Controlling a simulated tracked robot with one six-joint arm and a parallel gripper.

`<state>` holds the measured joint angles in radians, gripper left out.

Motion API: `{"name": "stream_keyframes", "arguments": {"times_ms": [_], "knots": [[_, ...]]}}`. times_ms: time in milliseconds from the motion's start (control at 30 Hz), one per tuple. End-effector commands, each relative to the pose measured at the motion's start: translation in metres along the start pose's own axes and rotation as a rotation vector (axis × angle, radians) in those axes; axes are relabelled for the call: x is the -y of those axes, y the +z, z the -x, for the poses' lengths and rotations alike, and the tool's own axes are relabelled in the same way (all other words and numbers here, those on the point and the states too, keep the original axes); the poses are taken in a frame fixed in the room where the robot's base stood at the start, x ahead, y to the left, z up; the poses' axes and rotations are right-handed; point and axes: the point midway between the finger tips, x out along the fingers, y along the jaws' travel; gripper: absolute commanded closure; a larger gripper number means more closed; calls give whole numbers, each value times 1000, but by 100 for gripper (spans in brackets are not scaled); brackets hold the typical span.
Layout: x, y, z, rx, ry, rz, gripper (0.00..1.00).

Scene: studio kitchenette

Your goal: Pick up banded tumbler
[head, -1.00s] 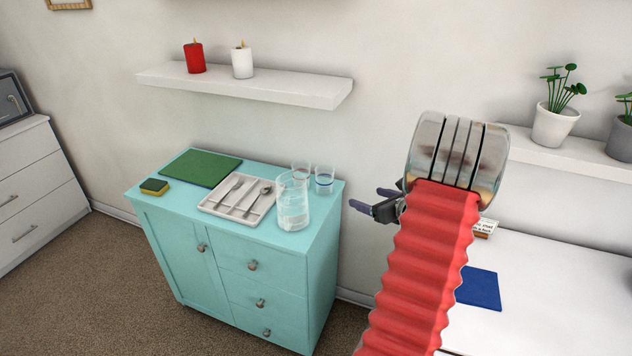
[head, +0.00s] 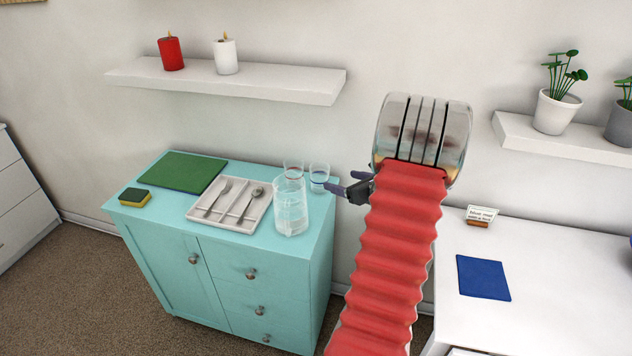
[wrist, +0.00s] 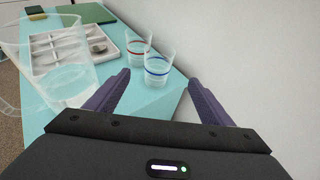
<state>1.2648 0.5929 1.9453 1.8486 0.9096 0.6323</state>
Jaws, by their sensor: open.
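Two clear tumblers stand upright at the back right corner of the teal cabinet. One has a blue band; this blue-banded tumbler (head: 319,177) also shows in the wrist view (wrist: 157,68). The other has a red band; this red-banded tumbler (head: 294,171) stands to its left, and in the wrist view (wrist: 138,49) it is behind and left. My gripper (head: 340,182) is open and empty, just right of the blue-banded tumbler in the head view. In the wrist view the blue-banded tumbler appears beyond and between my fingertips (wrist: 158,78). No contact is visible.
A clear pitcher (head: 291,212) stands close in front of the tumblers. A cutlery tray (head: 226,225), green board (head: 182,172) and sponge (head: 135,197) share the teal cabinet (head: 225,263). A wall shelf (head: 230,84) hangs above. The wall is close behind.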

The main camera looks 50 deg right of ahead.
Motion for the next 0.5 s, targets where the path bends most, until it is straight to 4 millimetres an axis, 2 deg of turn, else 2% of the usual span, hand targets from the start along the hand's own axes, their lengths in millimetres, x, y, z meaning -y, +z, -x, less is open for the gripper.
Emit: {"name": "stream_keyframes", "arguments": {"times_ms": [233,500], "knots": [[-4,1,-13,0,8,3,25],[-5,1,-54,0,9,4,25]]}}
